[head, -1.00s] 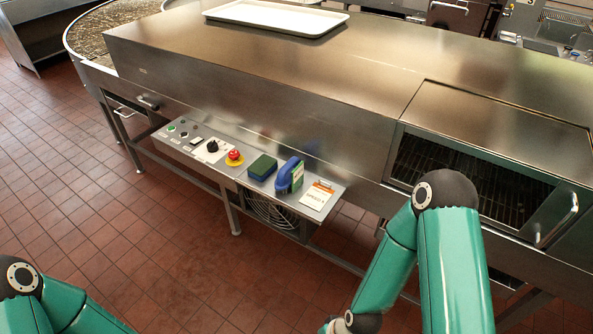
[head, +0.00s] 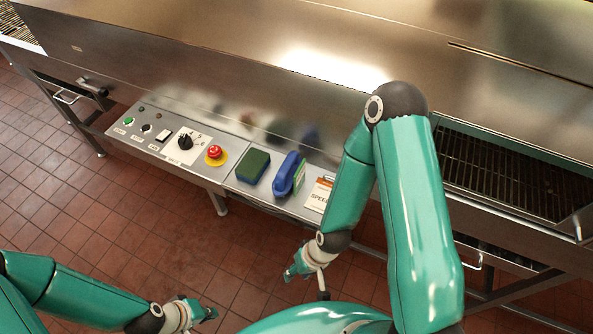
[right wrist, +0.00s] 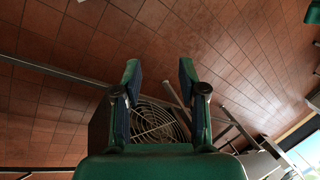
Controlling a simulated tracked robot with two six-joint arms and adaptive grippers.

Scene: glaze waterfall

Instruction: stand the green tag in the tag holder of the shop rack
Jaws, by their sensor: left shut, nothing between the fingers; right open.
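I see no green tag, tag holder or shop rack in either view. My left gripper (head: 205,313) is at the bottom left of the head view, low over the floor. It is shut and empty. My right gripper (head: 298,271) hangs in front of the panel shelf, below the clipboard, and touches nothing. In the right wrist view its two fingers (right wrist: 158,85) are spread wide with nothing between them; a round fan grille and the tiled floor show beyond.
A steel control shelf (head: 228,182) carries a red stop button (head: 214,152), a green-and-blue sponge (head: 253,166), a blue-handled brush (head: 288,174) and a clipboard (head: 319,195). A long steel conveyor machine (head: 230,60) stands behind. The tiled floor (head: 130,225) in front is clear.

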